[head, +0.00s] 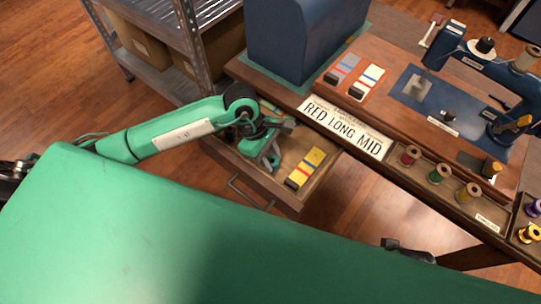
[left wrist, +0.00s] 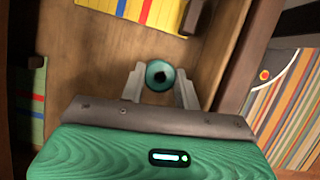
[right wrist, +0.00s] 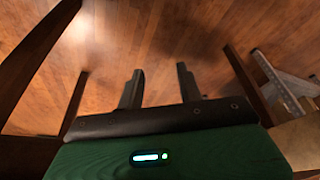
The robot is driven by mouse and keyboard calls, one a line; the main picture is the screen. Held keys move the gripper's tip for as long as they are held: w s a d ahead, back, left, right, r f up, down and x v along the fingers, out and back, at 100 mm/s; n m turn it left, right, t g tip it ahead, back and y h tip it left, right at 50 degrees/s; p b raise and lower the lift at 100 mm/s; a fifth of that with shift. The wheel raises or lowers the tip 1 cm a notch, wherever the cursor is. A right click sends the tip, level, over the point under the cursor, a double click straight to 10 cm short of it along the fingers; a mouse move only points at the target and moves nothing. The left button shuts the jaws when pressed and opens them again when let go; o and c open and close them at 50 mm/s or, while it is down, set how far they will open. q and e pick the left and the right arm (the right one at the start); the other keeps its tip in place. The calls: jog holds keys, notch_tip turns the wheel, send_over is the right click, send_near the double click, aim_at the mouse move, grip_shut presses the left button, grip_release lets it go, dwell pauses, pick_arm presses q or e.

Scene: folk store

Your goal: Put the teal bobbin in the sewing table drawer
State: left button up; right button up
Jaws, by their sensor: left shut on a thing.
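In the left wrist view the teal bobbin (left wrist: 160,75) sits between the fingers of my left gripper (left wrist: 160,84), which is shut on it. The bobbin is seen end-on, over the wooden drawer floor; I cannot tell whether it touches the floor. In the head view my left gripper (head: 268,160) reaches down into the open sewing table drawer (head: 292,198), and the bobbin is hidden there. The drawer holds a yellow striped card (head: 306,168). My right gripper (right wrist: 158,88) is open and empty above the wooden floor in the right wrist view.
The sewing table (head: 385,130) carries a blue sewing machine (head: 463,60), a sign (head: 345,126) and a tray of several thread spools (head: 440,174). A metal shelf (head: 190,40) with boxes stands behind the drawer. The drawer walls are close to my left gripper.

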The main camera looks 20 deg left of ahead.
pick_arm(q)
jog(key=shift+f, duration=0.1)
pick_arm(e)
jog(key=shift+s+f, duration=0.15)
pick_arm(q)
jog(key=o, duration=1)
jog(key=shift+c, duration=0.2)
pick_arm(e)
jog(key=shift+r, duration=0.4)
jog(key=shift+r, duration=0.1)
pick_arm(q)
jog(key=shift+a+r, duration=0.1)
jog(key=shift+r, duration=0.25)
jog(key=v, duration=1.1)
jog(key=shift+a+r, duration=0.2)
jog(key=shift+r, duration=0.05)
pick_arm(e)
jog(key=shift+x, duration=1)
